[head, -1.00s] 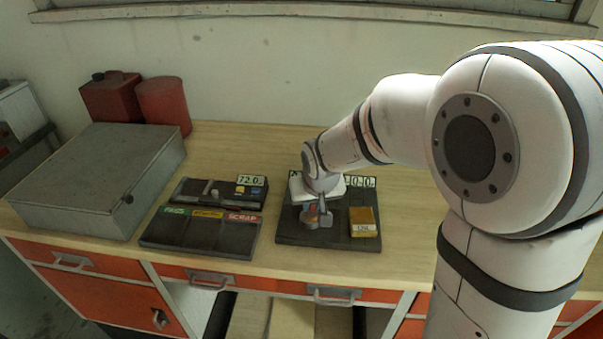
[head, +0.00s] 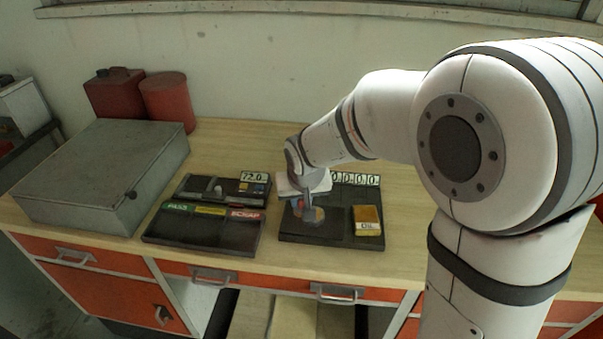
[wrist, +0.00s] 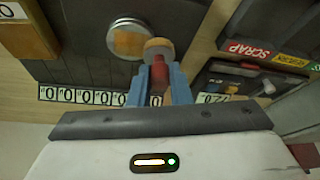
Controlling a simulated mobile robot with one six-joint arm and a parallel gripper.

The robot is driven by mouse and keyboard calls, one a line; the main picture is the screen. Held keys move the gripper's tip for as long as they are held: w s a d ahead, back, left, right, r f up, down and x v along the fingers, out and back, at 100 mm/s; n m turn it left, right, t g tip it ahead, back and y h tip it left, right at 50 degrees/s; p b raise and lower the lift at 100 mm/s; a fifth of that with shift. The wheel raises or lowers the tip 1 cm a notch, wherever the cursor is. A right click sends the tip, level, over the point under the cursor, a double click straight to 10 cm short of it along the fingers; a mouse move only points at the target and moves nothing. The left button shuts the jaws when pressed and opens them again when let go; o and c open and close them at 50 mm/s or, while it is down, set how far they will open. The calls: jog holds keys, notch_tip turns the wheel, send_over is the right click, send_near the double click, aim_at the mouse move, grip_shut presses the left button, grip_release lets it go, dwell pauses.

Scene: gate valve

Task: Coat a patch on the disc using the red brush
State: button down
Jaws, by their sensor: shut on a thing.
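My gripper (wrist: 160,92) is shut on the red brush (wrist: 159,75), whose red handle sits between the two blue-grey fingers in the wrist view. The brush's round tan tip points away from the gripper and overlaps the edge of the disc (wrist: 116,28). I cannot tell whether the tip touches it. The disc is grey and round, with an orange-tan patch on its face. In the head view the disc (head: 315,214) lies on the dark right-hand board, partly hidden by my gripper (head: 303,208).
A dark tray with PASS and SCRAP labels (head: 203,232) and a unit reading 72.0 (head: 225,190) lie left. A grey case (head: 100,175) and red containers stand further left.

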jog(key=shift+d+r+p, duration=0.15)
jog(key=shift+r+p, duration=1.8)
jog(key=shift+r, duration=2.05)
